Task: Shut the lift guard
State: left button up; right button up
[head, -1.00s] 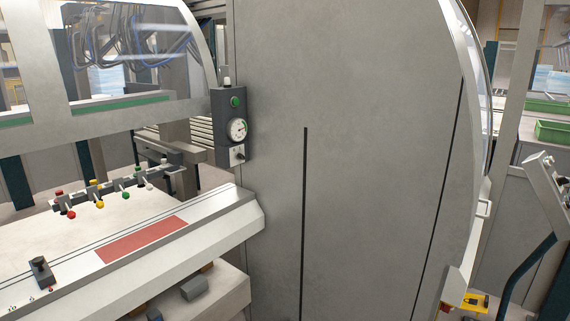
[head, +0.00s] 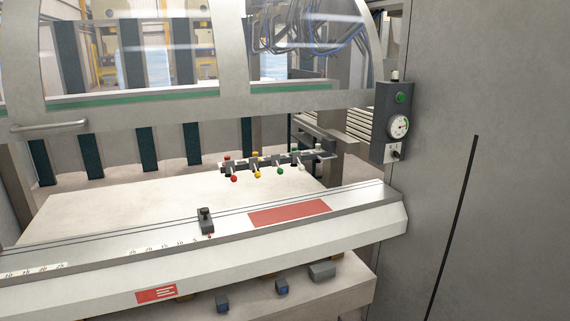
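The lift guard (head: 170,110) is a curved clear panel in a grey frame, raised across the upper left of the head view. A gap shows between its lower edge and the machine's bed (head: 150,215). Its bar handle (head: 50,126) is at the left on the lower frame rail. Neither of my grippers is in view.
A grey front rail (head: 300,240) with a scale and a black sliding stop (head: 205,220) runs below the opening. A control box (head: 394,122) with a gauge and green button hangs on the large grey cabinet (head: 500,170) at right. Several coloured knobs (head: 257,174) sit over the bed.

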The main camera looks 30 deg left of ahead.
aim_at(28, 119)
jog(key=u, duration=1.8)
